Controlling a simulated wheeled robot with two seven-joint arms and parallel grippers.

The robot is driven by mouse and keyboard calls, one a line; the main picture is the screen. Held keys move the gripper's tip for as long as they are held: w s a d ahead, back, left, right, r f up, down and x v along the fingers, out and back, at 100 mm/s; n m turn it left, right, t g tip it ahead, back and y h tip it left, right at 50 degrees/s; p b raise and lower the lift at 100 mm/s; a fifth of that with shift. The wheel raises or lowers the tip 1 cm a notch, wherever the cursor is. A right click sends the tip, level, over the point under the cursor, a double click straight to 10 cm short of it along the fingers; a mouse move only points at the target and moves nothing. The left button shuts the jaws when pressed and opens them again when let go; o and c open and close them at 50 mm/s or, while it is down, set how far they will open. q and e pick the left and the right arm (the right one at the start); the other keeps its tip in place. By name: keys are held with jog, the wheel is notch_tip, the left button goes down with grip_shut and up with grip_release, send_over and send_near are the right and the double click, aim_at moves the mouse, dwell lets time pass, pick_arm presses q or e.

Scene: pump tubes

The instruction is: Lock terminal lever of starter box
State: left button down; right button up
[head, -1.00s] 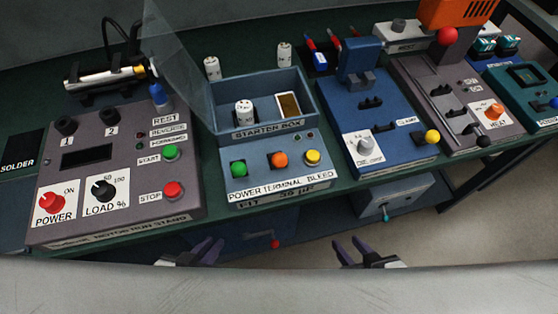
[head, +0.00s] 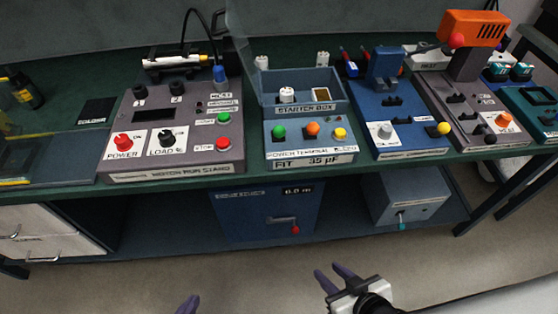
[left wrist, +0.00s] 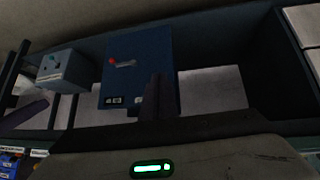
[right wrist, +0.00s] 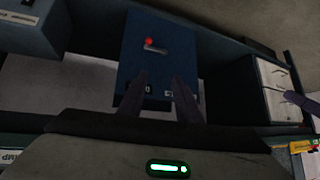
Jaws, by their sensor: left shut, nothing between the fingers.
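The starter box (head: 308,157) is a blue box on the bench in the head view. Its front panel carries a green knob (head: 278,132), an orange knob (head: 312,129) and a yellow knob (head: 340,134) above a strip reading power, terminal, bleed. The orange knob stands by the terminal label; its lock state is unclear. A white capacitor (head: 287,95) stands in its open tray. My left gripper (head: 188,304) is shut and empty, cut off at the bottom edge. My right gripper (head: 333,273) is open and empty, below and in front of the bench, apart from the box.
The motor run stand (head: 172,127) is left of the box and a blue press-like unit (head: 401,116) right of it. A blue cabinet (head: 262,222) with a red-tipped lever and a grey box (head: 407,197) are on the lower shelf. Floor before the bench is clear.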

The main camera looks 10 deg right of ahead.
jog(key=shift+w, duration=0.1)
jog(key=shift+o, duration=1.1)
jog(key=shift+w+d, duration=0.1)
jog(key=shift+w, duration=0.25)
jog(key=shift+o, duration=1.2)
jog(key=shift+f+b, duration=0.3)
jog(key=shift+b, duration=0.1)
pick_arm(q)
jog(key=w+d+r+m+t+h+b, duration=0.15)
jog(key=w+d+m+b, duration=0.25)
jog(key=w+b, duration=0.45)
jog(key=w+d+m+t+y+b, duration=0.1)
jog(key=w+d+m+t+b, duration=0.2)
jog(key=w+m+b, duration=0.5)
jog(key=s+d+r+m+t+h+b, duration=0.2)
jog(key=d+r+m+h+b, duration=0.4)
jog(key=d+r+m+h, duration=0.4)
jog(key=d+r+m+t, duration=0.1)
jog(key=d+r+m, duration=0.2)
jog(key=d+r, duration=0.3)
jog(key=shift+r+m+t, duration=0.15)
jog(key=shift+m+t, duration=0.15)
jog(key=shift+t, duration=0.05)
pick_arm(e)
notch_tip(320, 180, down, 16)
jog(key=a, duration=0.2)
jog(key=shift+w+a+r+t+y, duration=0.2)
jog(key=shift+w+t+y, duration=0.1)
jog(key=shift+w+y, duration=0.1)
